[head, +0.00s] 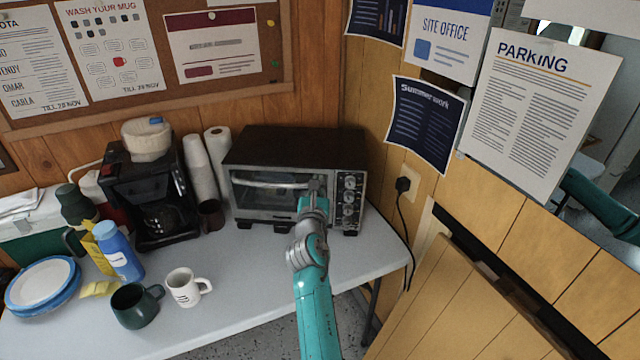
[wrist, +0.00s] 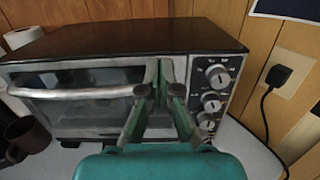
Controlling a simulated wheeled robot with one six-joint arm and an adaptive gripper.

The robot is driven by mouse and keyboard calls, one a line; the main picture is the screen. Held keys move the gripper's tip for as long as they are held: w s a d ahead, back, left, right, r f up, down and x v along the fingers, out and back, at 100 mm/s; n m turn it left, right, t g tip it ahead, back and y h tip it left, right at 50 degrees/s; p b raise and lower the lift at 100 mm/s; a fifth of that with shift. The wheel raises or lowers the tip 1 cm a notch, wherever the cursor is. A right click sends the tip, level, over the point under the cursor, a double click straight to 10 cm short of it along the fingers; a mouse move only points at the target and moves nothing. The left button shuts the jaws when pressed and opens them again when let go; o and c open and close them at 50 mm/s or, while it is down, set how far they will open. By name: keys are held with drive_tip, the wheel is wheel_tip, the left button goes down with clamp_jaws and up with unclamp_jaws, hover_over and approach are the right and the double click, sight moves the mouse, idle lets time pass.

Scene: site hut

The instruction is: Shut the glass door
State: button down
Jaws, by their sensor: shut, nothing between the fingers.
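The glass door (head: 262,203) is on the front of a black and steel toaster oven (head: 290,145) on the table. It stands upright against the oven front, with its pale bar handle (head: 265,184) along the upper part. I cannot tell whether a small gap is left. The door also shows in the wrist view (wrist: 85,112). My gripper (head: 315,186) is shut and empty, with its fingertips at the right end of the door, beside the handle. In the wrist view, my gripper (wrist: 166,76) hides the strip between door and knobs; contact is unclear.
Oven knobs (head: 348,197) are just right of my gripper. A white mug (head: 185,288) and green mug (head: 133,303) are nearer. A plugged cord (head: 403,210) hangs right.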

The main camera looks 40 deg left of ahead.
wheel_tip(320, 180, up, 10)
drive_tip(key=s+d, duration=0.1)
drive_tip(key=s, duration=0.1)
drive_tip(key=shift+d, duration=0.25)
drive_tip(key=shift+f, duration=0.15)
